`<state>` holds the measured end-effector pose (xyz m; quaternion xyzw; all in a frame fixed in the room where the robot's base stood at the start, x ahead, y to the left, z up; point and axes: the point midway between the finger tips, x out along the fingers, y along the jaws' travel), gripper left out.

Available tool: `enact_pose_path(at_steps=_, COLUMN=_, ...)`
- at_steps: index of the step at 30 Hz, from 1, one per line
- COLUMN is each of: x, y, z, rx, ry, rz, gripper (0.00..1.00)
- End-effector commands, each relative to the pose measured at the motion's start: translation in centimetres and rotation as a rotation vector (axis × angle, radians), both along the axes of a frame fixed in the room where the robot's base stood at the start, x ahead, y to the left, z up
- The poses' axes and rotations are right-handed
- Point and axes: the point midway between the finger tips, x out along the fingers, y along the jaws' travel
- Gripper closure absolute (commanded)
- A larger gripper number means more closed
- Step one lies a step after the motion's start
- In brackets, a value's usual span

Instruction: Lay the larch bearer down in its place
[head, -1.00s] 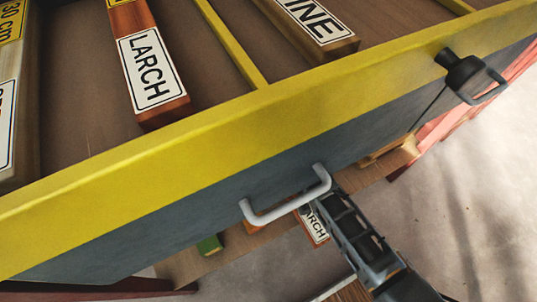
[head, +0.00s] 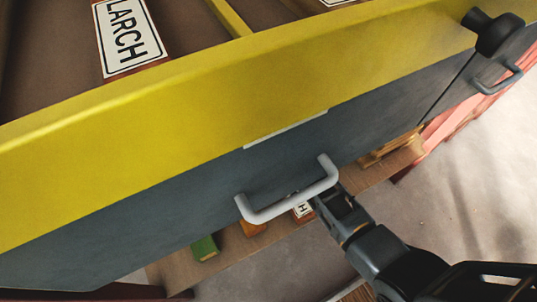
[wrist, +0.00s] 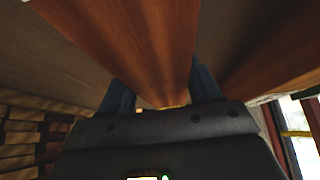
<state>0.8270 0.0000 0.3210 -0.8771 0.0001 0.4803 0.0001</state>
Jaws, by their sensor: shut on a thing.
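The larch bearer, a reddish-brown wooden bar, lies lengthwise between the two fingers of my gripper (wrist: 160,92) in the wrist view (wrist: 150,45). My gripper (head: 322,203) is shut on it. In the head view only a small end of the bearer's white label, with the letter H (head: 303,210), shows below the grey handle. The rest of the bearer is hidden under the yellow-edged grey front. I cannot tell whether it touches a surface beneath.
The grey front with its yellow top edge (head: 200,130) and handle (head: 290,205) stands right above my gripper. A wooden shelf (head: 240,250) below carries a green block (head: 204,248) and an orange block (head: 253,228). A board marked LARCH (head: 130,35) lies above, behind the edge.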

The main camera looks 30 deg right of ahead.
Motion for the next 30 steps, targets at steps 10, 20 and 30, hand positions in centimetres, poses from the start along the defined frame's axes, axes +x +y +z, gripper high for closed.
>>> enact_pose_path(at_steps=10, x=0.2, y=0.0, z=-0.1, rx=0.000, ry=-0.005, rz=0.000, gripper=0.99)
enact_pose_path(at_steps=20, x=0.0, y=0.0, z=-0.2, rx=0.000, ry=-0.002, rz=0.000, gripper=0.11)
enact_pose_path(at_steps=30, x=-0.3, y=0.0, z=0.9, rx=0.000, ry=-0.002, rz=0.000, gripper=0.11)
